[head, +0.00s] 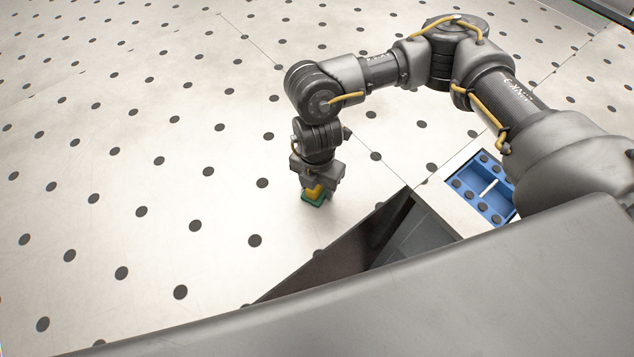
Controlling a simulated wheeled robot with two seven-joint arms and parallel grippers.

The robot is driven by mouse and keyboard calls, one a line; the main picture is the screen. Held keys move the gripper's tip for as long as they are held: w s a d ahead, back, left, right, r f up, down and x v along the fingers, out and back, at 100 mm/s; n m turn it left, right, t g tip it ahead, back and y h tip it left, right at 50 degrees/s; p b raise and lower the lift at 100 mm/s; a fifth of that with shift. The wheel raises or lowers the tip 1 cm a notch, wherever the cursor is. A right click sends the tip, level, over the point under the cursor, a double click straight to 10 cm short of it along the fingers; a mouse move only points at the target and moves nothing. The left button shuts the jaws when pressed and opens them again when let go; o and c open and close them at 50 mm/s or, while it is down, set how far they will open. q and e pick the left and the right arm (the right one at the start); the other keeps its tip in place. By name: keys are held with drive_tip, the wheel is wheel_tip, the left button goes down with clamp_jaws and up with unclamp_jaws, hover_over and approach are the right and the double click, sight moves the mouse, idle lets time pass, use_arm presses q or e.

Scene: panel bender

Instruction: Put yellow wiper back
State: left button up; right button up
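The yellow wiper (314,191) is at the fingertips of my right gripper (313,186), close to the white dotted table surface. It has a yellow upper part and a green base (312,200). The gripper points down, and the yellow part sits between its fingers, so it looks shut on the wiper. Whether the green base touches the table cannot be told. My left gripper is not in view.
The white table (150,130) with black dots is wide and clear to the left and back. A blue tray (467,191) with dark round spots and a white bar is set at the right. A dark open recess (400,240) lies in front of it.

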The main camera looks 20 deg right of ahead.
drive_tip(key=shift+o, duration=1.3)
drive_tip(key=shift+r, duration=0.2)
wheel_tip(320, 180, up, 11)
drive_tip(key=b, duration=0.3)
drive_tip(key=shift+f, duration=0.1)
drive_tip(key=shift+r, duration=0.65)
